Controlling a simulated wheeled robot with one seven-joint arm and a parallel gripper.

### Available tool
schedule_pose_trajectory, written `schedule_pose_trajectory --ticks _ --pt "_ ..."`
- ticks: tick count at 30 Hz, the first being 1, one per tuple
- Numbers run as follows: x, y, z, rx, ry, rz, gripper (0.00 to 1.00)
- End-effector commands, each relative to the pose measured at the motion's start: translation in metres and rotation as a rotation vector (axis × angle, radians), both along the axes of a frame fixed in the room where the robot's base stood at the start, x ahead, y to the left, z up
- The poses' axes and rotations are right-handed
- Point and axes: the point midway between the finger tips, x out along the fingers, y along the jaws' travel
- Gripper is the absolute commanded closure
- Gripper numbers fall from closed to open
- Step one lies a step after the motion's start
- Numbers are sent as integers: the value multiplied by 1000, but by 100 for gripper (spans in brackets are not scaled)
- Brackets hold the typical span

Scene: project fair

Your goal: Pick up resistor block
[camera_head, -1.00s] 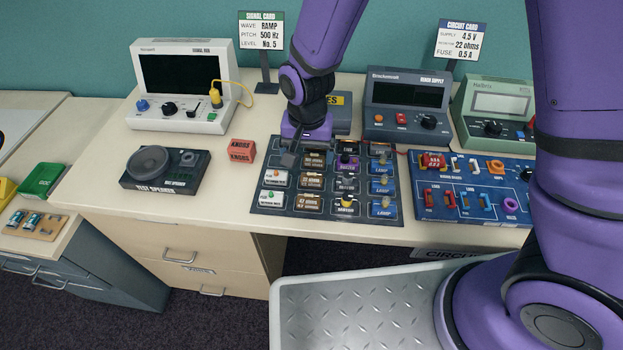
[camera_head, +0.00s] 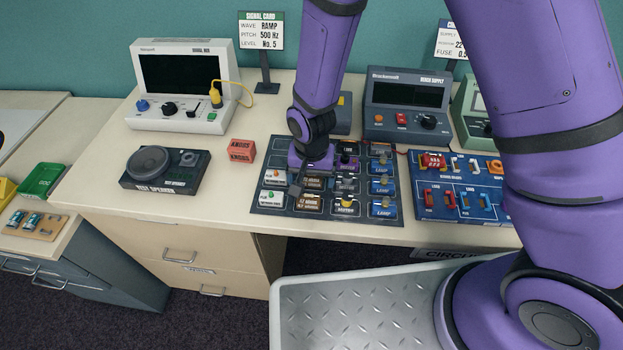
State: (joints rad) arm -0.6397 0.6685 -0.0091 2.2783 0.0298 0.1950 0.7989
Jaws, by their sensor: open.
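The dark parts board (camera_head: 266,208) lies on the bench with rows of labelled blocks. A column of brown resistor blocks runs down it. The front one (camera_head: 308,204) shows clearly, with small lettering I cannot read surely. The one behind it (camera_head: 313,183) is partly covered by my gripper (camera_head: 312,182). My gripper points down over this column, open, with its fingers at the middle row. I cannot tell whether the fingers touch or straddle a block. The rearmost brown block is hidden behind my wrist.
The blue circuit board (camera_head: 460,234) lies to the right, partly behind my arm. The bench supply (camera_head: 405,105) stands behind. Left are the red knobs box (camera_head: 241,151), test speaker (camera_head: 165,170) and signal box (camera_head: 180,85). The circuit card (camera_head: 456,45) is partly covered by my arm.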

Motion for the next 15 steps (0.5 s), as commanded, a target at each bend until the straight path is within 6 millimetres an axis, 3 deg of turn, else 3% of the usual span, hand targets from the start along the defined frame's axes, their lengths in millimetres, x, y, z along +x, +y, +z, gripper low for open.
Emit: schedule_pose_trajectory --ticks 4,11,15 --pt "0 0 0 0 0 0 15" --pt "0 0 0 0 0 -1 67" --pt "0 0 0 0 0 -1 67"
